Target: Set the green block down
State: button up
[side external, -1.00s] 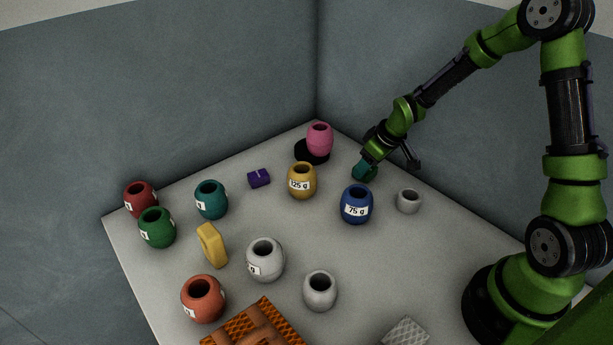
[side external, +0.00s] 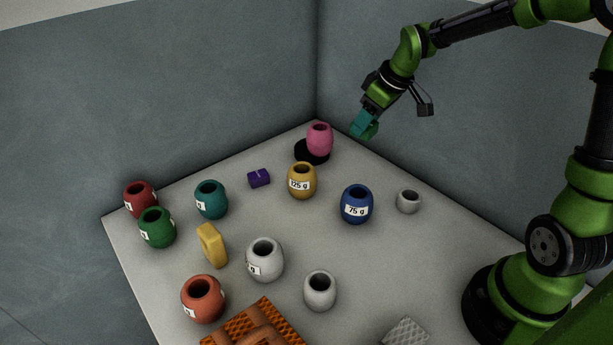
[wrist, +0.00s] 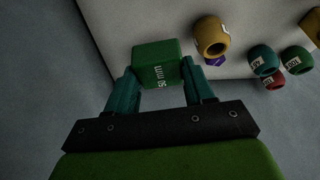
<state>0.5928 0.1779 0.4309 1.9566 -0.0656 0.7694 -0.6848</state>
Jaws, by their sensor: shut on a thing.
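The green block (wrist: 158,63) sits between the two teal fingers of my gripper (wrist: 160,82) in the wrist view, with small white print on its face. My gripper is shut on it. In the side view my gripper (side external: 363,128) is raised above the far right part of the table, to the right of the pink jar and higher. In that view the block is hard to tell from the teal fingers.
The grey table (side external: 300,235) holds several jars, including a pink jar (side external: 320,139) by a black disc (side external: 309,153), a yellow jar (side external: 302,181) and a blue jar (side external: 357,204). A small grey cup (side external: 408,201) stands right. The table's centre is mostly clear.

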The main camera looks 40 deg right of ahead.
jog(key=s+a+n+g+y, duration=0.1)
jog(key=s+a+n, duration=0.3)
jog(key=a, duration=0.5)
jog(key=s+a+n+y, duration=0.1)
jog(key=s+a+n, duration=0.2)
jog(key=s+a, duration=0.5)
jog(key=x, duration=0.6)
jog(key=s+d+x, duration=0.1)
jog(key=x, duration=0.3)
jog(key=shift+d+f, duration=0.1)
jog(key=shift+f, duration=0.15)
jog(key=shift+w+f, duration=0.2)
jog(key=w+a, duration=0.2)
jog(key=w, duration=0.2)
jog(key=w+a+f, duration=0.1)
jog(key=w, duration=0.4)
jog(key=w+a, duration=0.2)
jog(key=w, duration=0.3)
jog(key=shift+w+a+f, duration=0.15)
jog(key=shift+a+f, duration=0.1)
jog(key=shift+a, duration=0.1)
jog(key=shift+w+f, duration=0.2)
jog(key=shift+f, duration=1.55)
jog(key=shift+f, duration=0.2)
